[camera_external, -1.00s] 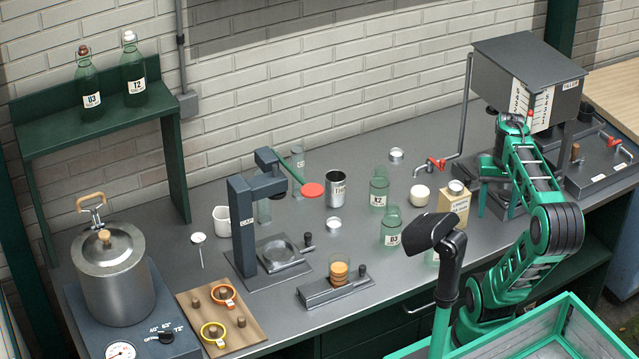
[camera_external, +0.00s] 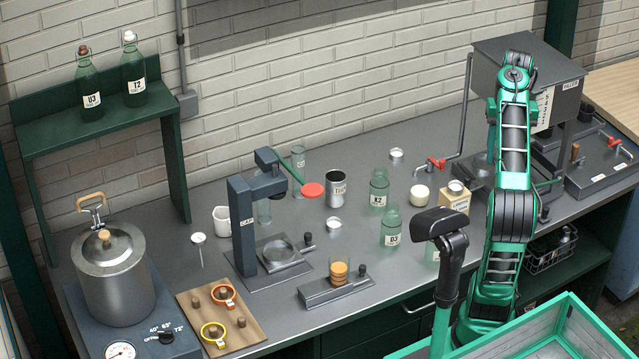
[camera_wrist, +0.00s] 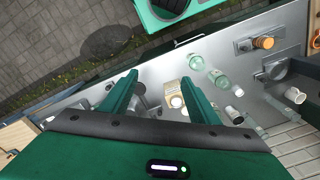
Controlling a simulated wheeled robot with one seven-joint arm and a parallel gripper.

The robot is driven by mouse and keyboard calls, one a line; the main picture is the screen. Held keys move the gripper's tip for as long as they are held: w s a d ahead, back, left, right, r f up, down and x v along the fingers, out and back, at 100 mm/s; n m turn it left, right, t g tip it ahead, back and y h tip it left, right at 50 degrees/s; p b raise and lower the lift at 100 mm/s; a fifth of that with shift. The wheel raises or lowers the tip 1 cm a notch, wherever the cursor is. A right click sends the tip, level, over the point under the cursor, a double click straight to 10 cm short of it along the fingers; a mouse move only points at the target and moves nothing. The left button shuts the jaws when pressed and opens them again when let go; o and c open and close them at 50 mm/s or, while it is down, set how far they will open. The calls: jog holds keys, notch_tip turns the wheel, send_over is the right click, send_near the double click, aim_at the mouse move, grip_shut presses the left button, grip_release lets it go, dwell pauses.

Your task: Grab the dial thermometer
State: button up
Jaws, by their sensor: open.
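The dial thermometer (camera_external: 199,239) shows in the external view, with a round pale head and a thin stem pointing down. It is on the left part of the grey bench, between the white mug and the wooden board. I cannot make it out in the wrist view. My gripper (camera_wrist: 159,80) is open, with its two green fingers spread over the right part of the bench. In the external view my arm rises on the right, far from the thermometer, and its fingers cannot be made out there.
A capper stand (camera_external: 243,225), white mug (camera_external: 221,221) and wooden board (camera_external: 188,305) with two coloured rings surround the thermometer. A metal pot (camera_external: 112,278) stands left. Glass jars (camera_external: 391,228) and a tin (camera_external: 336,190) occupy mid-bench. A green-rimmed crate (camera_external: 565,312) is front right.

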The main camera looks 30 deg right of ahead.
jog(key=w+a+n+t+h, duration=0.1)
jog(key=w+a+n+t, duration=0.15)
jog(key=w, duration=2.15)
jog(key=w+a+f+n+t, duration=0.1)
jog(key=w+a+t, duration=0.3)
jog(key=w+a, duration=1.35)
jog(key=r+n+t+y, duration=0.1)
jog(key=n+t+y, duration=0.1)
jog(key=n+t, duration=0.35)
send_over(200, 241)
jog(key=s, duration=0.5)
jog(key=m+t, duration=0.1)
jog(key=t, duration=0.1)
notch_tip(200, 241, down, 25)
jog(key=shift+m, duration=0.3)
jog(key=x, duration=0.5)
jog(key=shift+d+f, duration=0.3)
jog(key=shift+f, duration=0.05)
jog(key=shift+x, duration=3)
jog(key=shift+r, duration=0.1)
jog(key=c, duration=1.1)
